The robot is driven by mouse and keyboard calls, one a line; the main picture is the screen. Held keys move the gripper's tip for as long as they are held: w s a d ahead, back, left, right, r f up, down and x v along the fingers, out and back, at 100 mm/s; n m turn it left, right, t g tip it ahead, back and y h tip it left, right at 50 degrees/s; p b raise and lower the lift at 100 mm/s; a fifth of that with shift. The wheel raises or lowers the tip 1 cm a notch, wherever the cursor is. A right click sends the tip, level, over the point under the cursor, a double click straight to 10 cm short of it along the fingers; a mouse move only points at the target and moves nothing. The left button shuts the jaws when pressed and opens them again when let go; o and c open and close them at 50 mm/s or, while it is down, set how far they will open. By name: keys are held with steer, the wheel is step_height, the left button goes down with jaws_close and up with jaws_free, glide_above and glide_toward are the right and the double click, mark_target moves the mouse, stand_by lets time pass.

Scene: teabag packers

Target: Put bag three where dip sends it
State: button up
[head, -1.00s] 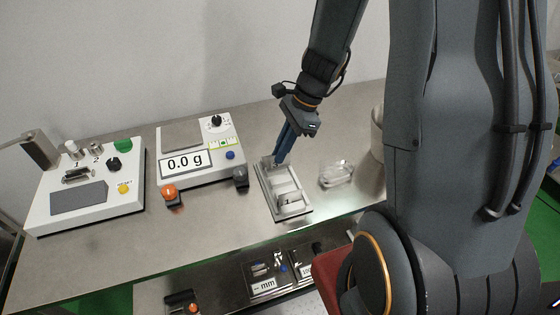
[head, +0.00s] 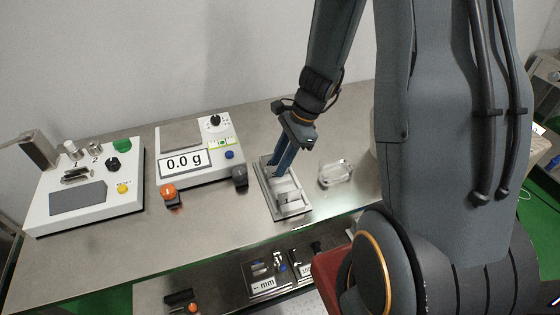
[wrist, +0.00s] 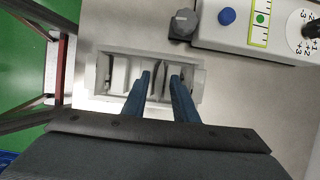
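A light grey tray (head: 306,210) with several compartments lies on the steel bench, and it also shows in the wrist view (wrist: 92,78). A small label reading 1 is at its near end. My gripper (head: 277,180) points down over the tray. In the wrist view its two blue fingers (wrist: 160,75) are apart, with their tips over the middle compartments. A thin dark upright piece (wrist: 160,68) shows between the fingers; I cannot tell whether it is a bag or a divider. No bag with the number three is readable.
A white scale (head: 203,176) reading 0.0 g stands left of the tray, with an orange knob (head: 168,190) and a grey knob (head: 240,177) in front. A white device (head: 125,200) marked 1 and 2 is at far left. A clear dish (head: 337,174) sits close right.

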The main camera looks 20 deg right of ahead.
steer(key=b+v, duration=0.1)
steer(key=v, duration=1.1)
steer(key=s+a+n+h, duration=0.2)
steer(key=s+n, duration=0.2)
steer(key=n, duration=0.5)
steer(key=s+a+n+t+h, duration=0.1)
steer(key=s+a+n+h, duration=0.1)
steer(key=s+n, duration=0.3)
steer(key=shift+s+a+f+n+h, duration=0.3)
steer(key=shift+a+n, duration=0.1)
steer(key=shift+n, duration=1.7)
steer(key=shift+w, duration=0.1)
